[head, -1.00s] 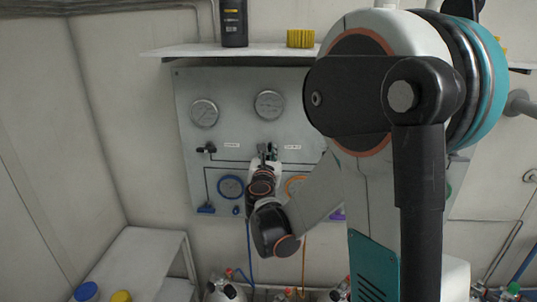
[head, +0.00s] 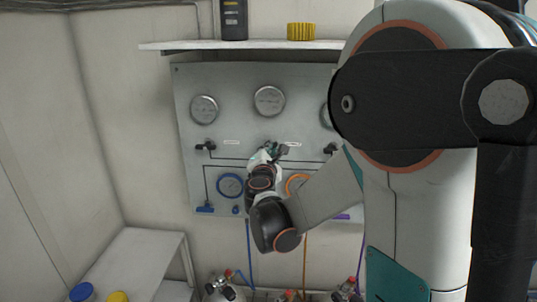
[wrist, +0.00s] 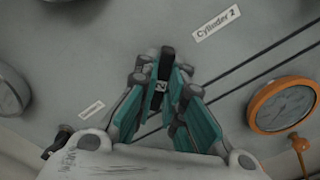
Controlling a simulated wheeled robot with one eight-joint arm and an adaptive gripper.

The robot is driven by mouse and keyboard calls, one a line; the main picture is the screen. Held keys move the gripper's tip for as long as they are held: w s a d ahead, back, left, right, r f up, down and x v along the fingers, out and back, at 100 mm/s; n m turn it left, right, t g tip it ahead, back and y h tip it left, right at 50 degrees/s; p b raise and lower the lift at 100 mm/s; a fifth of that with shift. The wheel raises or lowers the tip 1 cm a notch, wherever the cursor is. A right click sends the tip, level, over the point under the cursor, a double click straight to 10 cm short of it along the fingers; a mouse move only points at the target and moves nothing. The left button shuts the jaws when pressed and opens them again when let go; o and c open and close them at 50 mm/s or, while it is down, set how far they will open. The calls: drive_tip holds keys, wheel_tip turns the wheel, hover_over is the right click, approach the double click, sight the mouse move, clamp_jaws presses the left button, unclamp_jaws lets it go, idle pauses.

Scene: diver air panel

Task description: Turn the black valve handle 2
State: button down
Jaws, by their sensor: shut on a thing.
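The black valve handle 2 (wrist: 161,84), marked with a white "2", sits between the teal fingers of my gripper (wrist: 163,95) in the wrist view. The fingers are shut on it, one on each side. The label "Cylinder 2" (wrist: 217,23) is beside it on the panel. In the head view my gripper (head: 268,154) is at the middle valve of the grey panel (head: 190,110), below the middle gauge (head: 269,101). My wrist and fingers hide most of the handle there.
Another black valve (head: 205,147) is to the left and one (head: 331,148) to the right. A blue-rimmed gauge (head: 230,186) and an orange-rimmed gauge (wrist: 285,105) flank my wrist. A shelf (head: 180,47) is above. Cylinders (head: 222,289) stand below.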

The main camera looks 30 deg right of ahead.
drive_tip(key=m+b, duration=0.1)
drive_tip(key=m, duration=0.3)
drive_tip(key=shift+m, duration=0.3)
drive_tip(key=shift+m+b, duration=0.35)
drive_tip(key=shift+m, duration=1.25)
drive_tip(key=c, duration=1.7)
unclamp_jaws()
drive_tip(key=shift+s, duration=0.1)
drive_tip(key=v, duration=1.2)
